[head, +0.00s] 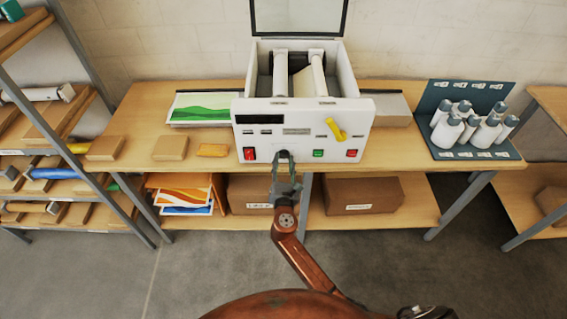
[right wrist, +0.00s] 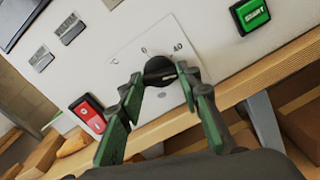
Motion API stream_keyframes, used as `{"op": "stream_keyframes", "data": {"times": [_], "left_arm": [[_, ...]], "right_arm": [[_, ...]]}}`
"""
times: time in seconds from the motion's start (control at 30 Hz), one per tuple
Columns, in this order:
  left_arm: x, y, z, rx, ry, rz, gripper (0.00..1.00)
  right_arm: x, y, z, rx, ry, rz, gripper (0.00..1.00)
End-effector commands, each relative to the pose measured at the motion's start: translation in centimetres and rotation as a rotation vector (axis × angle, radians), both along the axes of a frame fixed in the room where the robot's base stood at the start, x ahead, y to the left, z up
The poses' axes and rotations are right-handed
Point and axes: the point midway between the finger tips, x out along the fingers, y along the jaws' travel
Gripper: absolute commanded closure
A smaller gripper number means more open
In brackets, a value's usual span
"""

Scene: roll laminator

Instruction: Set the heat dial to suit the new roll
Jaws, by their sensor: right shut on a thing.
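The white laminator (head: 303,106) stands on the wooden table with its lid up and rollers showing. Its heat dial is a black round knob (right wrist: 159,68) with a pale pointer mark, low on the front panel. In the right wrist view, a scale with small printed marks curves above it; the exact setting is too small to read surely. My right gripper (right wrist: 158,84) is shut on the dial, one finger at each side. In the head view the same gripper (head: 285,158) covers most of the dial. My left gripper is not in view.
A red switch (right wrist: 87,113) is left of the dial and a green START button (right wrist: 250,14) is to its right. A yellow handle (head: 336,130) sits higher on the panel. White bottles (head: 448,130) stand at the right; wooden blocks (head: 170,147) lie at the left.

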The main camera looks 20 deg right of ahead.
Motion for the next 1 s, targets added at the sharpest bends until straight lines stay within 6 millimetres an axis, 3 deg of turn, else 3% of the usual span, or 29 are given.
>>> {"op": "stream_keyframes", "data": {"times": [0.5,1.0], "left_arm": [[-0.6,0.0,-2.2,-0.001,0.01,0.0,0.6],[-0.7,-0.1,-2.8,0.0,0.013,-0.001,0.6]], "right_arm": [[0.0,0.1,-0.3,0.393,-0.11,0.0,0.93],[0.0,0.1,-0.2,0.511,-0.144,0.001,0.93]]}}
